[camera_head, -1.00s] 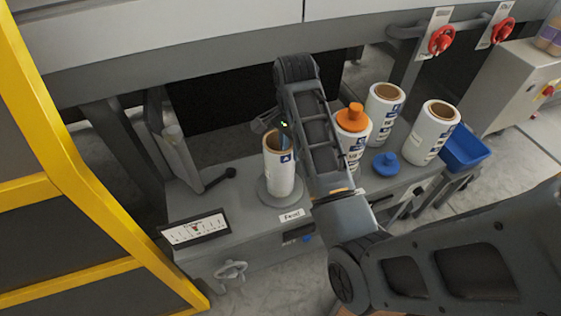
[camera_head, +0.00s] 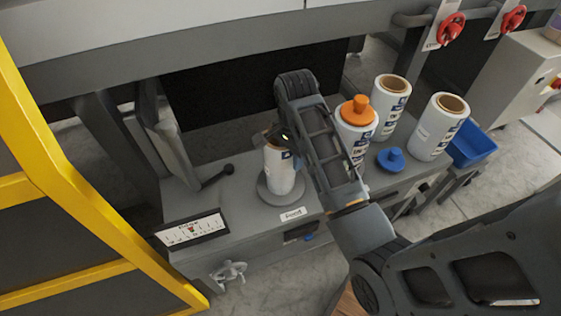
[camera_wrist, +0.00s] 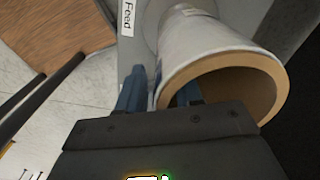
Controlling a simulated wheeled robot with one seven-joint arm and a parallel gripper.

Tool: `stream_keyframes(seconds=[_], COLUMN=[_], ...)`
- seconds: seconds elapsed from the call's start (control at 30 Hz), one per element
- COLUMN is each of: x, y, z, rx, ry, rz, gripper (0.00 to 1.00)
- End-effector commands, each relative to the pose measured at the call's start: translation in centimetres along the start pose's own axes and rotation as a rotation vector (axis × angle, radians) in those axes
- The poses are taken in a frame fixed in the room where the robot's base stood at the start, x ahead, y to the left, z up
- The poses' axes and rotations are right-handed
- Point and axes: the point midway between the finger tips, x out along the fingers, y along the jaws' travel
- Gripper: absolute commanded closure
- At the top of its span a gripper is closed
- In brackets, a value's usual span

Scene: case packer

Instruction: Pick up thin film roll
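A white film roll (camera_head: 280,172) stands upright on a round grey plate marked "Feed" in the head view. It is narrower than the rolls to its right. My gripper (camera_head: 276,142) is at the roll's top rim and hides part of it. In the wrist view, the same roll (camera_wrist: 215,50) shows its open brown core. My gripper's blue fingers (camera_wrist: 160,92) straddle the near wall of the roll, one outside and one inside the core. A small gap shows between the outer finger and the wall, so the gripper looks open.
Right of my arm stand a roll with an orange plug (camera_head: 357,118), two white rolls (camera_head: 390,108) (camera_head: 437,128), a blue plug (camera_head: 391,160) and a blue bin (camera_head: 472,143). A black lever (camera_head: 218,176) and a label panel (camera_head: 192,229) are at left. A yellow frame (camera_head: 75,190) borders the left side.

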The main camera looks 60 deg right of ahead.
Motion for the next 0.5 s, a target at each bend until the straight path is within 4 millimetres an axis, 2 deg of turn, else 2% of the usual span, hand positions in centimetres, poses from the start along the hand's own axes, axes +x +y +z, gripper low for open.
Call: stream_keyframes(seconds=[0.07,0.33,0.5], x=[-0.01,-0.01,-0.01], y=[-0.01,-0.01,-0.02], z=[0.00,0.00,0.00], rx=[0.000,0.000,0.000], ry=[0.000,0.000,0.000], rz=[0.000,0.000,0.000], gripper=[0.73,0.99,1.00])
